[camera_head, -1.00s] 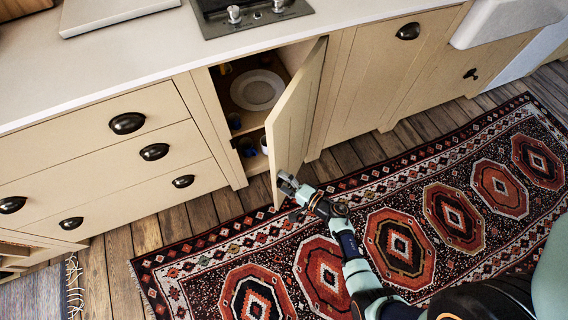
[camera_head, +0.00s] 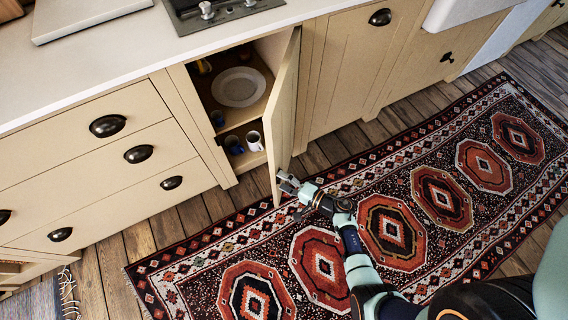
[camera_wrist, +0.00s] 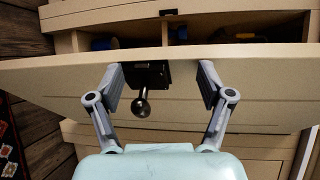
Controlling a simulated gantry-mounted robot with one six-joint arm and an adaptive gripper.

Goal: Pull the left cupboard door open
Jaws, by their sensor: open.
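The left cupboard door (camera_head: 284,105) is cream and hinged on its right side. It stands swung well out from the cabinet, and its edge runs across the wrist view (camera_wrist: 230,55). A dark knob on a black plate (camera_wrist: 142,105) is on its face. My gripper (camera_head: 288,185) is at the lower free edge of the door in the head view. In the wrist view my gripper (camera_wrist: 162,80) is open, with one finger on each side of the knob and space between. Whether the fingers touch the door is unclear.
Inside the cupboard are a white plate (camera_head: 238,87), a white mug (camera_head: 254,141) and blue cups (camera_head: 233,145). Drawers with dark cup handles (camera_head: 108,126) are to the left. A patterned rug (camera_head: 360,225) covers the floor in front, with no objects on it.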

